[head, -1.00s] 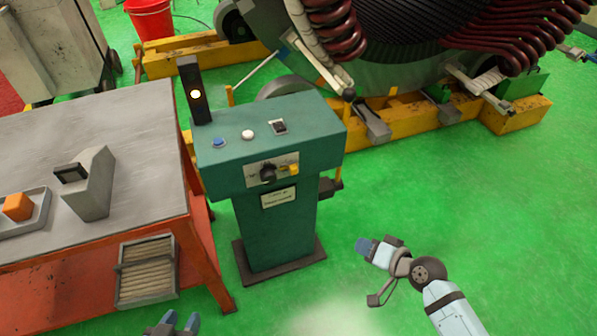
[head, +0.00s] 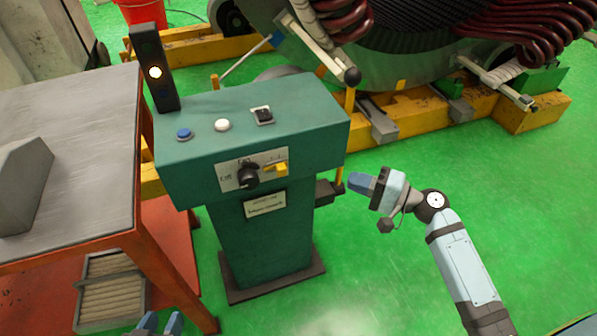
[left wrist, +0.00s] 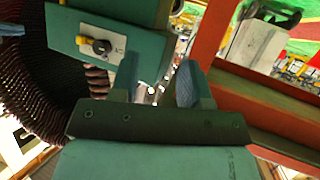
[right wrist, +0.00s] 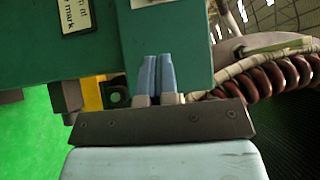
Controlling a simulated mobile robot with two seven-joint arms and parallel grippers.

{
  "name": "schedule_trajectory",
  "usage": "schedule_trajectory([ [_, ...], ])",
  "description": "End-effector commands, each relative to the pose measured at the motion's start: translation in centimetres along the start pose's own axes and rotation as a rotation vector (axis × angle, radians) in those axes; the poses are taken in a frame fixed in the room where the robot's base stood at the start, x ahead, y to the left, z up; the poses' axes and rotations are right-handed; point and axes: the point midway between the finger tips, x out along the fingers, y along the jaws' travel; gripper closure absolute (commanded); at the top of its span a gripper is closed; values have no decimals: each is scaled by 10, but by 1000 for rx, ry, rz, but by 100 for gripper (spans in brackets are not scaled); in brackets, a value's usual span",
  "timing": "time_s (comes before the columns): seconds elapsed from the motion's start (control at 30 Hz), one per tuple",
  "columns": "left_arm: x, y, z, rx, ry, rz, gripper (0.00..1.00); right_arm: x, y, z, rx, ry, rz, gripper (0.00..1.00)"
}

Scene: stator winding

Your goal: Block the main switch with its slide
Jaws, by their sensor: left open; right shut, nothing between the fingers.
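The main switch (head: 248,177) is a black rotary knob on a pale plate on the front of the green console (head: 185,185). The yellow slide (head: 278,168) sits on the same plate, just right of the knob and apart from it. Knob (left wrist: 101,47) and slide (left wrist: 82,41) also show in the left wrist view. My right gripper (head: 358,182) is shut and empty, right of the console and lower than the slide; its fingers (right wrist: 157,75) show together in the right wrist view. My left gripper (head: 160,324) is open and empty at the bottom edge, in front of the console.
An orange-framed table (head: 75,120) stands close on the left. Green floor is free to the right.

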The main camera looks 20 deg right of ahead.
Motion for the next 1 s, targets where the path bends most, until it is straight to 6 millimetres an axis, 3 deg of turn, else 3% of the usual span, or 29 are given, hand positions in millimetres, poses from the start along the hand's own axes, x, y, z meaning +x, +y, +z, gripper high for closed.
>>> schedule_trajectory([
  [0.27,0,0,0,0,4,1,57,10,0,0,0,0,-1,100],
  [0.73,2,4,-8,-8,48,12,57,102,0,0,-1,0,-1,100],
  [1.0,4,8,-21,-5,88,25,57,125,1,25,-1,1,1,100],
])
